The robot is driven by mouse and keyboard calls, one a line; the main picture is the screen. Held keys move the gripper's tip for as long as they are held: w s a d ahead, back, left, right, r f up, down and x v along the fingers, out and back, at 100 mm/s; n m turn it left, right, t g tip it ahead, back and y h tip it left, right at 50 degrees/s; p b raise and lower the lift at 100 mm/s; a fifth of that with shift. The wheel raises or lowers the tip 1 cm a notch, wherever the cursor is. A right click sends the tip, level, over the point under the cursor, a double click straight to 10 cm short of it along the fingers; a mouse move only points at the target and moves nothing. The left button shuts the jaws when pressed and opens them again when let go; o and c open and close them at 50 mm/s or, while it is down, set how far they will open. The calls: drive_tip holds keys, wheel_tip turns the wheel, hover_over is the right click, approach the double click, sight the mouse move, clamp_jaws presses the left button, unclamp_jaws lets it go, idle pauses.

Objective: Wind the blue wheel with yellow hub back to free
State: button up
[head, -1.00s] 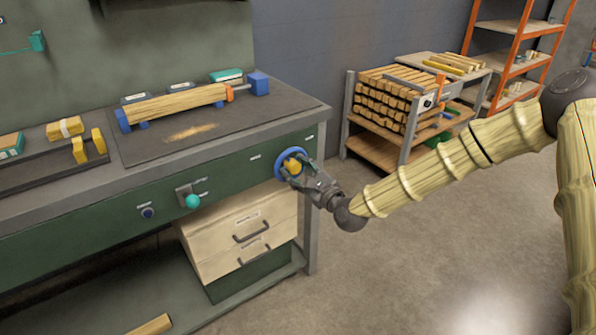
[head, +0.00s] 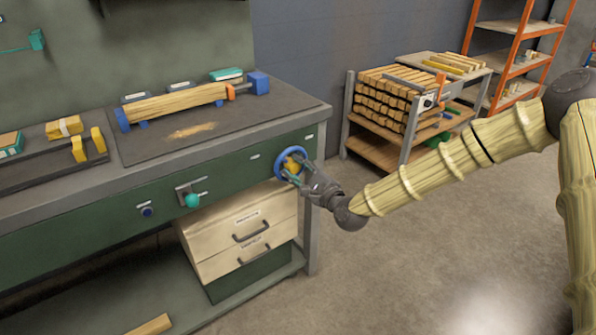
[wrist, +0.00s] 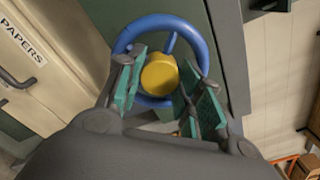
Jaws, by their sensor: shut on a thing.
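The blue wheel (head: 278,161) with a yellow hub (head: 291,165) is on the front of the green workbench, near its right end. My gripper (head: 301,172) is at the wheel, coming from the lower right. In the wrist view the blue wheel (wrist: 160,21) shows as a ring around the yellow hub (wrist: 160,76). My gripper (wrist: 162,62) has its two teal-padded fingers on either side of the hub, inside the ring, shut on it. The lower part of the wheel is partly hidden by the fingers. I cannot read any mark for the wheel's position.
A teal-knobbed lever (head: 192,200) and a dark blue button (head: 147,212) are on the same panel, to the left. A drawer unit (head: 228,222) stands below the wheel. A wood rack (head: 349,110) stands at the back right. Floor to the right is open.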

drive_tip(key=n, duration=0.4)
drive_tip(key=shift+n, duration=0.3)
drive_tip(key=n, duration=0.4)
drive_tip(key=shift+n, duration=0.3)
drive_tip(key=n, duration=0.4)
drive_tip(key=shift+n, duration=0.3)
drive_tip(key=n, duration=0.4)
drive_tip(key=shift+f, duration=0.1)
drive_tip(key=n, duration=0.5)
drive_tip(key=shift+b, duration=0.3)
drive_tip(key=n, duration=0.3)
drive_tip(key=shift+n, duration=0.3)
drive_tip(key=n+b, duration=0.1)
drive_tip(key=n, duration=0.3)
drive_tip(key=shift+d+n+b, duration=0.1)
drive_tip(key=shift+n+b, duration=0.55)
drive_tip(key=shift+n, duration=1.25)
